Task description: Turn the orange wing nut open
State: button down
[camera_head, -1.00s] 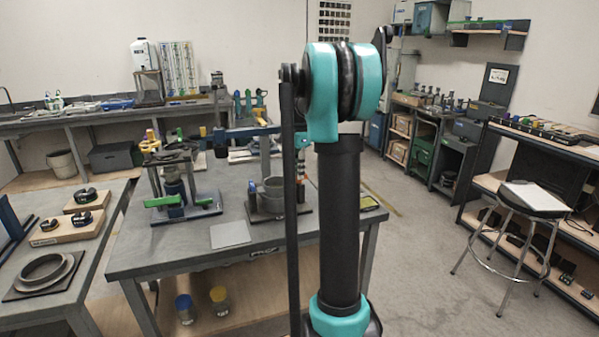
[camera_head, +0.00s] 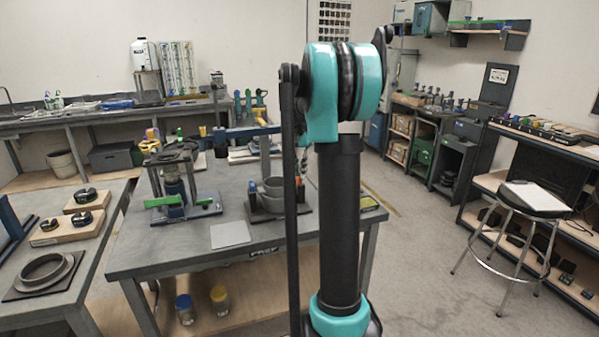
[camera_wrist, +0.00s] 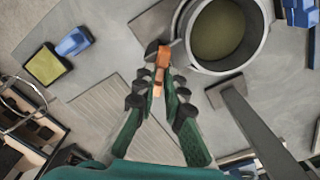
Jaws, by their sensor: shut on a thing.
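The orange wing nut (camera_wrist: 162,58) shows in the wrist view as a narrow upright piece at the side of a round grey pot (camera_wrist: 262,38). My gripper (camera_wrist: 160,84) has its green fingers with dark pads closed in on the wing nut from both sides, and the fingertips hold its near end. In the head view the grey pot (camera_head: 272,188) stands on a dark plate on the middle table.
A grey bar (camera_wrist: 250,125) runs close by on the right of the wrist view. A blue block (camera_wrist: 74,42) and a yellow-topped pad (camera_wrist: 47,65) lie to the left. A green-handled fixture (camera_head: 180,205) stands left of the pot on the table (camera_head: 150,250).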

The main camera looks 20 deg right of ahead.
jog(key=n, duration=0.4)
jog(key=shift+n, duration=2.2)
jog(key=c, duration=1.6)
grip_release()
jog(key=shift+r, duration=0.1)
notch_tip(320, 180, up, 12)
